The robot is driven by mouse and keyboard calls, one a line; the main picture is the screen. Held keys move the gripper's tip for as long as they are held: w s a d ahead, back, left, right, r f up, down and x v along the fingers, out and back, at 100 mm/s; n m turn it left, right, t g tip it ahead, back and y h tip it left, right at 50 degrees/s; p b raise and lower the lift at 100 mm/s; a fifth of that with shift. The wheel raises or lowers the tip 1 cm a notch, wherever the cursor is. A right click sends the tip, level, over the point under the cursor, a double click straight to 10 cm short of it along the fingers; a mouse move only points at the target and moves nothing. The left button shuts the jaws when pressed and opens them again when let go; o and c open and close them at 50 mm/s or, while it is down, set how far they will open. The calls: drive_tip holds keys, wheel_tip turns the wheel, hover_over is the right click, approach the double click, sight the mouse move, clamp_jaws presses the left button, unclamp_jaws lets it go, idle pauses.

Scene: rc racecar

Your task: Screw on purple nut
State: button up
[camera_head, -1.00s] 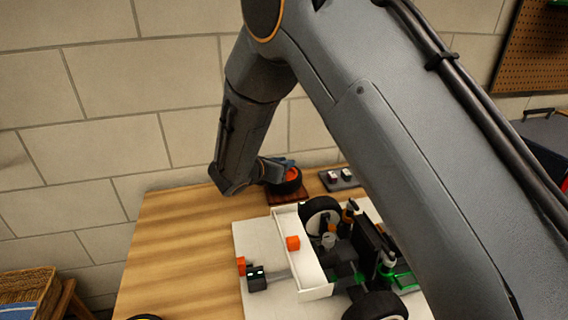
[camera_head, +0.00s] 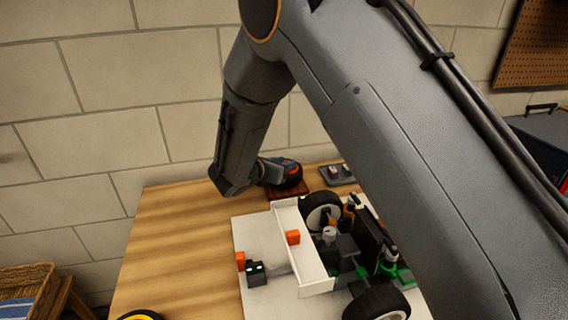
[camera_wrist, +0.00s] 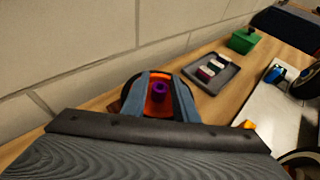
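A purple nut (camera_wrist: 160,88) shows in the wrist view, in the middle of an orange wheel hub. The hub belongs to a black-tyred wheel (camera_wrist: 182,88) on a dark red base (camera_head: 291,193) at the back of the table. My gripper (camera_wrist: 161,82) is over the wheel, its two blue-grey fingers apart on either side of the nut, with orange showing between them. I cannot tell whether the fingers touch the hub. In the head view the gripper partly hides the wheel, and the nut cannot be made out.
A grey tray (camera_wrist: 223,77) with several small pieces lies right of the wheel. A green box (camera_wrist: 243,40) stands beyond it. The partly built racecar (camera_head: 345,245) sits on a white board (camera_head: 262,228) in front. The left of the wooden table (camera_head: 170,235) is mostly clear; a wall stands close behind.

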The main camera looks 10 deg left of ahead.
drive_tip(key=shift+o, duration=0.8)
drive_tip(key=shift+b+v, duration=0.3)
drive_tip(key=shift+v, duration=3.6)
drive_tip(key=shift+r, duration=0.1)
